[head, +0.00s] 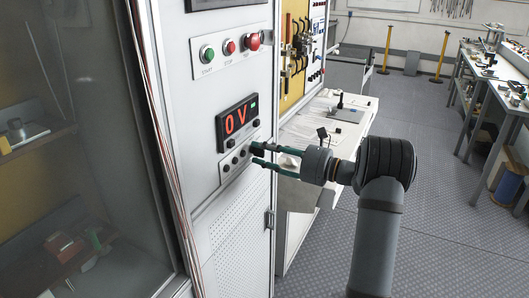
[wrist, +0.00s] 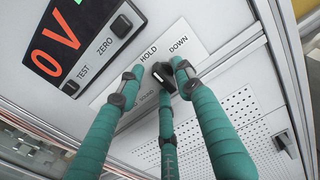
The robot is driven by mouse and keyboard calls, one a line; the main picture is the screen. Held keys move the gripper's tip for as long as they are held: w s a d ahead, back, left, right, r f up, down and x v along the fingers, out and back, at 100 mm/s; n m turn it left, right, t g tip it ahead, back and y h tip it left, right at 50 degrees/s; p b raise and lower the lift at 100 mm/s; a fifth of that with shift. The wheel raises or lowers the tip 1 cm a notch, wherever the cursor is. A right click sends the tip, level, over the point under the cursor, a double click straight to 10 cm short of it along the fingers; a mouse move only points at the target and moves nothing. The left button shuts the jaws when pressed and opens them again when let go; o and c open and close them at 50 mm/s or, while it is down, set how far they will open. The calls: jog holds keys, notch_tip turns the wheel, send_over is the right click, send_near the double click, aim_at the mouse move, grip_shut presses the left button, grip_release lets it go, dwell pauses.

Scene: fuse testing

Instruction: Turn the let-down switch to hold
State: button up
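The let-down switch (wrist: 163,76) is a small black knob on a white label plate in the wrist view. HOLD is printed above it and DOWN to its upper right; a third label at lower left is partly hidden. A pale mark shows on the knob, but I cannot tell its exact setting. My gripper (wrist: 160,79) has three green fingers with dark tips, spread around the knob. The right fingertip is very close to it; a gap shows on the left. I cannot tell whether any finger touches. In the head view my gripper (head: 257,153) reaches the cabinet's lower control row.
The red 0 V display (head: 237,121) sits above the switch row. Start and stop buttons (head: 229,47) are higher up. A perforated panel (head: 240,235) lies below. A white bench (head: 325,130) stands behind my gripper.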

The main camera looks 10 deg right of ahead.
jog(key=v, duration=1.2)
jog(key=shift+r, duration=0.1)
jog(key=x, duration=1.2)
